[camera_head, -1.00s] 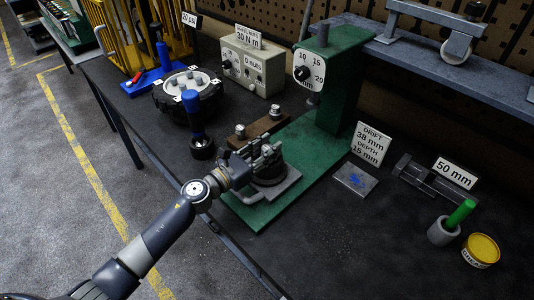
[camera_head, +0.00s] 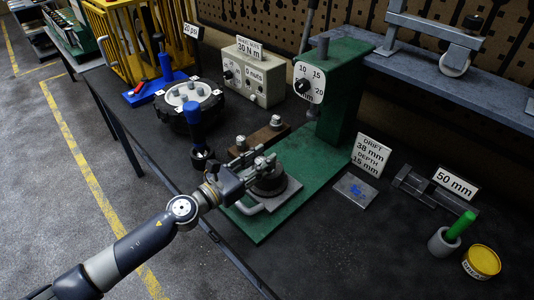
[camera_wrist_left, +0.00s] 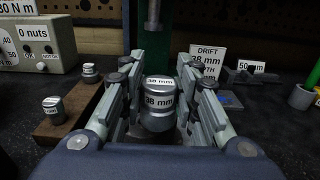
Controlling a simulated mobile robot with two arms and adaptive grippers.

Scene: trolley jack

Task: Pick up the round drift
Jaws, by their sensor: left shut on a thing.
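The round drift (camera_wrist_left: 158,122), a silver cylinder marked 38 mm, sits between the two fingers of my left gripper (camera_wrist_left: 160,100) in the left wrist view. My left gripper (camera_head: 256,168) is shut on it in the head view, near a black round piece (camera_head: 270,184) on the green press base. The fingers largely hide the drift in the head view, and I cannot tell whether it touches what is below. Two other silver drifts (camera_wrist_left: 52,108) stand on a brown wooden block (camera_head: 258,137) to the left. My right gripper is not in view.
The green press (camera_head: 340,95) with a dial rises behind the gripper. A sign (camera_head: 367,153) reads drift 38 mm, depth 15 mm. A blue-handled tool (camera_head: 194,125) stands at the left near a black wheel hub. A grey cup (camera_head: 442,241) and yellow tin (camera_head: 482,255) stand at the right.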

